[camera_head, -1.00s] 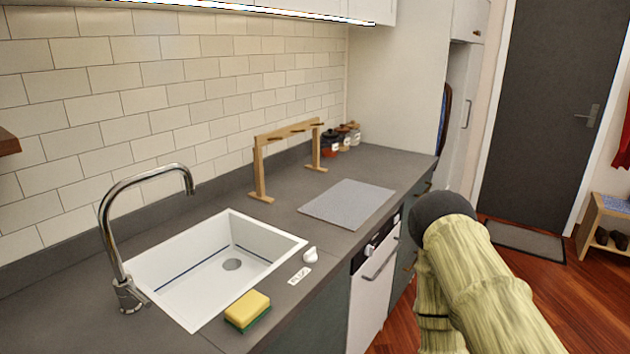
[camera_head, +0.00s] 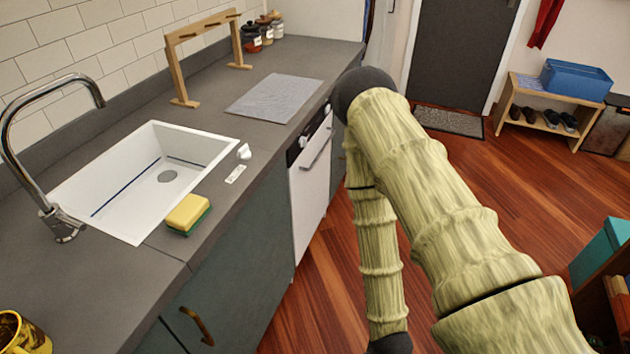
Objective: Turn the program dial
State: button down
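The white dishwasher (camera_head: 309,185) is built in under the counter, left of my arm, with its door closed. A dark control strip (camera_head: 293,155) runs along its top edge, with a small round white dial (camera_head: 303,141) on it. The dial's marks are too small to read. A bar handle (camera_head: 318,153) sits just below the strip. A separate white knob (camera_head: 244,152) stands on the counter beside the sink, by a small white label (camera_head: 236,174). My gripper is out of view.
The grey counter (camera_head: 130,281) holds a white sink (camera_head: 213,150), a chrome faucet (camera_head: 55,220), a sponge (camera_head: 187,214), a grey mat (camera_head: 275,98), a wooden rack (camera_head: 177,75) and jars. The wooden floor (camera_head: 480,170) is open right of the dishwasher.

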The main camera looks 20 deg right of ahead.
aim_at(303, 140)
jog(key=k, duration=1.15)
jog(key=z, duration=0.95)
jog(key=i, duration=1.35)
jog(key=u, duration=0.5)
jog(key=i, duration=0.6)
jog(key=u, duration=0.4)
